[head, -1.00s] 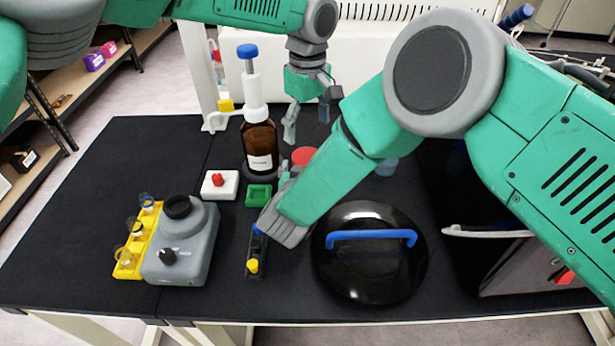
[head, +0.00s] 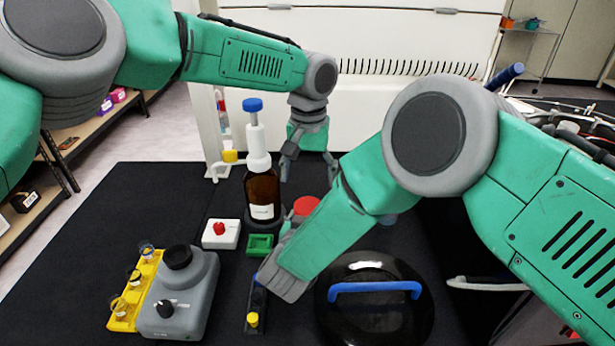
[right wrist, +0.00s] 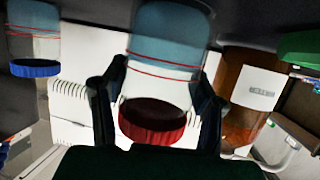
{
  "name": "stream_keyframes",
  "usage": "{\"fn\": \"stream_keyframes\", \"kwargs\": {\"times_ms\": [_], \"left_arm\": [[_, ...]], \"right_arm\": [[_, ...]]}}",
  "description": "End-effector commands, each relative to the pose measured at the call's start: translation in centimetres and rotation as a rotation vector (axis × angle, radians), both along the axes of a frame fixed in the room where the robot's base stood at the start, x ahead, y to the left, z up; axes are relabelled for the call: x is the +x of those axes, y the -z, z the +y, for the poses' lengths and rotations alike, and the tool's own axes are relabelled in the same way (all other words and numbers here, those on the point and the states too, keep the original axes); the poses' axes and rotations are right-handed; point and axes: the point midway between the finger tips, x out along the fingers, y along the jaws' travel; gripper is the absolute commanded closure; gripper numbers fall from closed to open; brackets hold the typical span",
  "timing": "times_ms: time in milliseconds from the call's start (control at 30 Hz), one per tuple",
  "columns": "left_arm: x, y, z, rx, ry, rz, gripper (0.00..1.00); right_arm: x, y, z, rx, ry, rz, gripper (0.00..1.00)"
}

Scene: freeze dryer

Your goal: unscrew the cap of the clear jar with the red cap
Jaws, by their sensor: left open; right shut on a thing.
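The clear jar's red cap (head: 306,205) shows behind my right forearm in the head view; most of its body is hidden there. In the right wrist view the jar (right wrist: 168,55) appears upside down, with blue contents and its red cap (right wrist: 152,122). My right gripper (right wrist: 160,82) is shut on the jar, one finger on each side. In the head view my right forearm hides most of that gripper. My left gripper (head: 309,173) is open and empty, fingers pointing down, above and behind the red cap. I cannot tell the exact gap.
An amber pump bottle (head: 262,190) stands just left of the jar. A black lid with a blue handle (head: 375,291) lies in front. A green tray (head: 260,245), red-button box (head: 220,233) and grey device (head: 180,300) are left. A blue-capped jar (right wrist: 35,68) is nearby.

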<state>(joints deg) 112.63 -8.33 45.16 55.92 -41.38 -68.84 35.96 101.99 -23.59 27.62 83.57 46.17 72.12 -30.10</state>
Motion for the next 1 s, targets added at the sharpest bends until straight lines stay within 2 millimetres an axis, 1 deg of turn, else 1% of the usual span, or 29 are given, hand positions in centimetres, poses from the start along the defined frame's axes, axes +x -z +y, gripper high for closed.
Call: {"fn": "stream_keyframes", "kwargs": {"times_ms": [33,100,1000], "left_arm": [[-0.01,0.03,0.01,0.0,0.109,0.001,0.28],[-0.02,0.03,0.02,-0.001,0.271,0.001,0.28],[0.03,0.04,0.16,-0.004,2.362,-0.002,0.28]], "right_arm": [[-0.02,0.07,-0.05,0.0,0.001,0.001,1.0],[-0.02,0.07,-0.05,0.0,0.001,0.001,1.0],[-0.04,0.1,-0.05,-0.001,0.001,0.002,1.0]]}}
